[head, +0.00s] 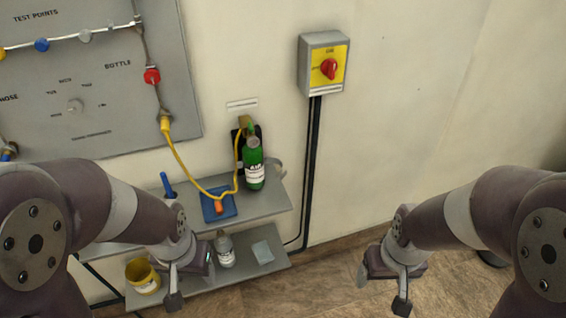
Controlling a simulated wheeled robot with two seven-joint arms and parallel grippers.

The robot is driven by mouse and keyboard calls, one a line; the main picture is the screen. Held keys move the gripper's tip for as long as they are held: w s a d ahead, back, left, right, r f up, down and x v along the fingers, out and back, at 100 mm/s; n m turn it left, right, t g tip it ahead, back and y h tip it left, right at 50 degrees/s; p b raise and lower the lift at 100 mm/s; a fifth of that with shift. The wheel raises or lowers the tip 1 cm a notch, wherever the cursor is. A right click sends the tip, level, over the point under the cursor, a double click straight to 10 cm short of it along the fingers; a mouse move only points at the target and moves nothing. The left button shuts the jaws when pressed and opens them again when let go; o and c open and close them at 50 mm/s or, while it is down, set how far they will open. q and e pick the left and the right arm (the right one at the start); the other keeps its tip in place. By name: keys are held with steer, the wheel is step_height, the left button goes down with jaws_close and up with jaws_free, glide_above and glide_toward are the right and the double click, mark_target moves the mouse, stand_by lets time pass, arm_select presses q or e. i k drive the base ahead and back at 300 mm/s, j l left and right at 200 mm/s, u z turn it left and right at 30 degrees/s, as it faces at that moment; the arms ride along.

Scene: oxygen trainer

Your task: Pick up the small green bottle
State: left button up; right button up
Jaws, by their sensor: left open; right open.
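The small green bottle (254,170) stands upright on the upper grey shelf, close to the wall. It has a white label and a grey rounded top, with a dark holder or bracket behind it. My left gripper (190,287) is open and empty, lower and to the left of the bottle, in front of the shelves. My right gripper (384,290) is open and empty, well to the right of the shelves and lower than the bottle, over the floor. Nothing hides the front of the bottle.
A yellow hose (186,172) runs from the wall panel (95,130) to beside the bottle. A blue tray (219,206) sits left of it on the upper shelf (268,205). The lower shelf (275,262) holds a yellow tub (142,275) and a grey bottle (224,249). A red switch (329,69) is above right.

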mark_target(253, 158)
steer(key=i+l+u, duration=0.85)
steer(key=i+j, duration=0.05)
steer(key=j, duration=0.05)
